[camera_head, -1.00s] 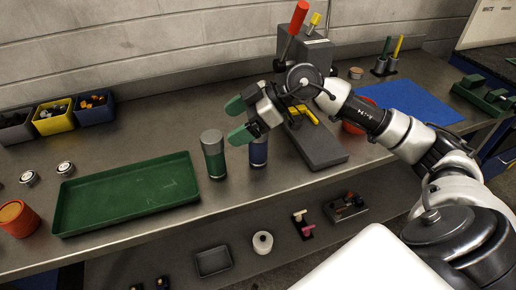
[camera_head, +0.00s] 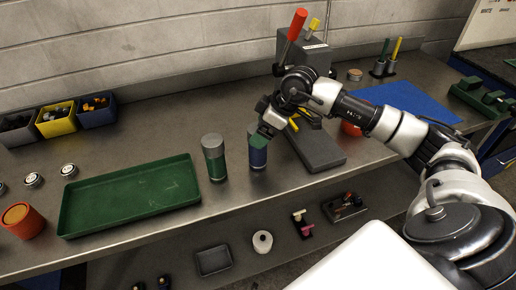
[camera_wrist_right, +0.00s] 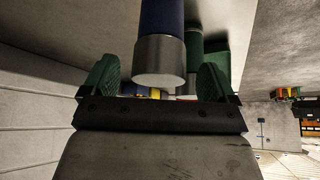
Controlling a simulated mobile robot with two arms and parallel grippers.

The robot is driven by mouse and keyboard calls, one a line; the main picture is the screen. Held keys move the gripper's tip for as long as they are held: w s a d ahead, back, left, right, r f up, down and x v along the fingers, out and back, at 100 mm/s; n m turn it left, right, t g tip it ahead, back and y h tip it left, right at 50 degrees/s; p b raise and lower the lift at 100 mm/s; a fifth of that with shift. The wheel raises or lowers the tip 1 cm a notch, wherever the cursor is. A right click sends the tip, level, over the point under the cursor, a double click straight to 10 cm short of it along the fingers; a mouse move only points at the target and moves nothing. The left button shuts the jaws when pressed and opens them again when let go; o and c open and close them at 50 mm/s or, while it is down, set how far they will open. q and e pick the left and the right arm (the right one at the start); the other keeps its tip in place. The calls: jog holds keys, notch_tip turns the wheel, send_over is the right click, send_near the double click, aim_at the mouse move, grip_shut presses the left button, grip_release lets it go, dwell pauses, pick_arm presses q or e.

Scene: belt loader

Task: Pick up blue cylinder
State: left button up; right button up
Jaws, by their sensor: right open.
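The blue cylinder (camera_head: 259,158) stands upright on the steel bench, right of the green cylinder (camera_head: 215,160). My right gripper (camera_head: 259,138) is over its top, with a green finger in front of the upper part. In the right wrist view the blue cylinder (camera_wrist_right: 162,15), with its grey end, shows between the two spread green fingers of my right gripper (camera_wrist_right: 160,78). I cannot tell whether either finger touches it. The green cylinder (camera_wrist_right: 194,48) shows behind it there. My left gripper is not in view.
A green tray (camera_head: 130,232) lies left of the cylinders. A press with a red lever (camera_head: 297,24) and grey base (camera_head: 318,152) stands close on the right. An orange-red container (camera_head: 22,222) is at far left. The bench's front edge runs just before the cylinders.

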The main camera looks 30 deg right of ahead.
jog(key=shift+x, duration=1.25)
jog(key=shift+r, duration=0.1)
jog(key=c, duration=1.6)
jog(key=shift+w+r, duration=0.1)
grip_shut()
